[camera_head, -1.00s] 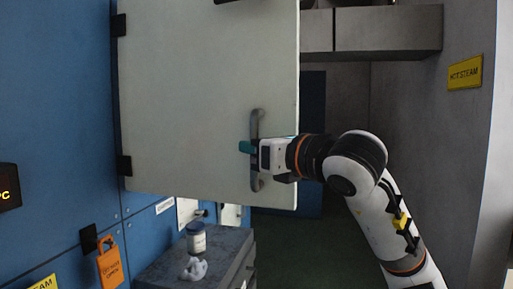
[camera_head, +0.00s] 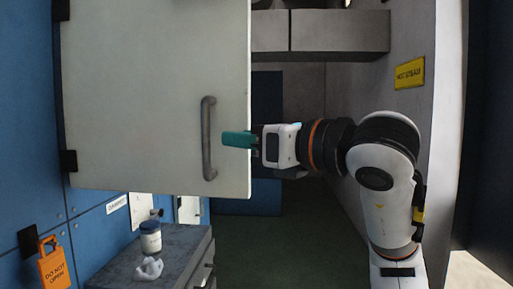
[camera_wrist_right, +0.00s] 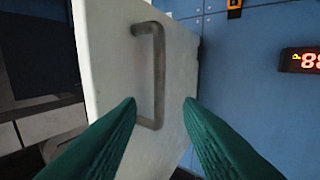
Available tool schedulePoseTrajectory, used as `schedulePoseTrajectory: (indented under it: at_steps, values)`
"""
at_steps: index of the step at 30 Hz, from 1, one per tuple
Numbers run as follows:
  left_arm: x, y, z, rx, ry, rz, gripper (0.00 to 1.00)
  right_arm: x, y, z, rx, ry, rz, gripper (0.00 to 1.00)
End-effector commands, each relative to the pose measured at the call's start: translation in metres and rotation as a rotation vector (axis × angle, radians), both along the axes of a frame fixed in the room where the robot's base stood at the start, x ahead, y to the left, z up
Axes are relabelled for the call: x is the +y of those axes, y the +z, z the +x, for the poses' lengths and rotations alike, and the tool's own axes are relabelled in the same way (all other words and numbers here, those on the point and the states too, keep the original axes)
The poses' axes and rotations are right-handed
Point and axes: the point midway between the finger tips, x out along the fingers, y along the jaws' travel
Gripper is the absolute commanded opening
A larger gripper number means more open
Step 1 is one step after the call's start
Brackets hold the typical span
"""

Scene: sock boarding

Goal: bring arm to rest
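My right gripper (camera_head: 238,140) is in front of the white door, just right of its grey handle (camera_head: 208,138) in the head view. In the right wrist view its two green fingers (camera_wrist_right: 160,103) are spread apart with nothing between them. The handle also shows there (camera_wrist_right: 158,75), beyond the fingertips and apart from them. The white door (camera_head: 150,90) stands swung out from the blue wall. My left gripper is not in either view.
A grey cabinet (camera_head: 185,240) below the door holds a jar (camera_head: 150,238) and a crumpled white thing (camera_head: 148,269). An orange tag (camera_head: 54,268) hangs on the blue wall (camera_head: 25,120). A grey wall with a yellow sign (camera_head: 409,73) stands at right. Dark floor lies between.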

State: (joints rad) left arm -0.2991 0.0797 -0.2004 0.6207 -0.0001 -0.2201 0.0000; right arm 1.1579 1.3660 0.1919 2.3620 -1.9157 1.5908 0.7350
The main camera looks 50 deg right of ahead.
Motion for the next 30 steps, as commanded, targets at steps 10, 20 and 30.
schedulePoseTrajectory:
  at_steps: [10, 20, 30]
  values:
    - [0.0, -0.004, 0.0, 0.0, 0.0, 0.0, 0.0, 0.002, 0.0, -0.022, 0.001, 0.001, -0.001, 0.33]
    - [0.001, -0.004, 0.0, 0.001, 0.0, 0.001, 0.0, 0.002, 0.0, -0.022, 0.0, 0.001, 0.0, 0.33]
    - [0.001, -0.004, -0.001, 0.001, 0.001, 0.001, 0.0, 0.032, -0.016, 0.002, 0.039, 0.162, -0.008, 0.33]
